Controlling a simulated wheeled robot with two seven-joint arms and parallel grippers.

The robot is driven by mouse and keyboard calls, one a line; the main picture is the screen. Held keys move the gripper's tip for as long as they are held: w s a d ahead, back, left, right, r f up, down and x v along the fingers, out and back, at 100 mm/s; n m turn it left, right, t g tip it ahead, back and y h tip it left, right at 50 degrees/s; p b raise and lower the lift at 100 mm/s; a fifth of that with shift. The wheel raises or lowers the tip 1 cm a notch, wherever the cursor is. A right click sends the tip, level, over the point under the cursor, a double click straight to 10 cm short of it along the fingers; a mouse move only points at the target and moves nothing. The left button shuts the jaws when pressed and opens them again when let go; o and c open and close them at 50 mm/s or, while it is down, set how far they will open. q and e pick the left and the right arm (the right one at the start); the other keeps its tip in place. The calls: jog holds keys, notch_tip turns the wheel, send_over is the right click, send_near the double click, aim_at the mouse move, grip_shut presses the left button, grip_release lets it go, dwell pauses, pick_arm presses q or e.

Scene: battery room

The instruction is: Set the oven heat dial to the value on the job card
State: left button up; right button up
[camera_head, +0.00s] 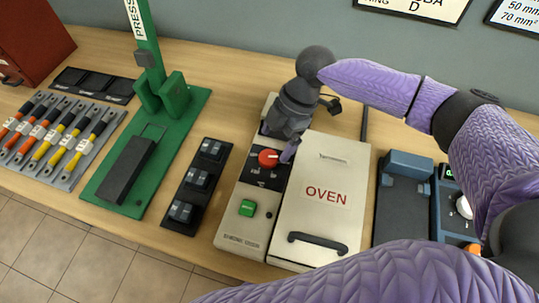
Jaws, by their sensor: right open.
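The oven (345,225) is a cream box with a lid marked OVEN and a dark handle at its front. The heat dial (268,158) is a red knob on the dark panel along the oven's left side. My right gripper (286,148) points down just behind and to the right of the dial. It is open, with one purple fingertip close to the dial's right side; I cannot tell if they touch. The gripper body hides the back of the panel. No readable job card shows, and the dial's marks are too small to read. My left gripper is out of view.
A blue-grey device (403,200) stands right. My purple arm covers the right side.

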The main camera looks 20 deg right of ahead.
aim_at(268, 156)
jog(key=x, duration=0.4)
jog(key=shift+f+b, duration=0.35)
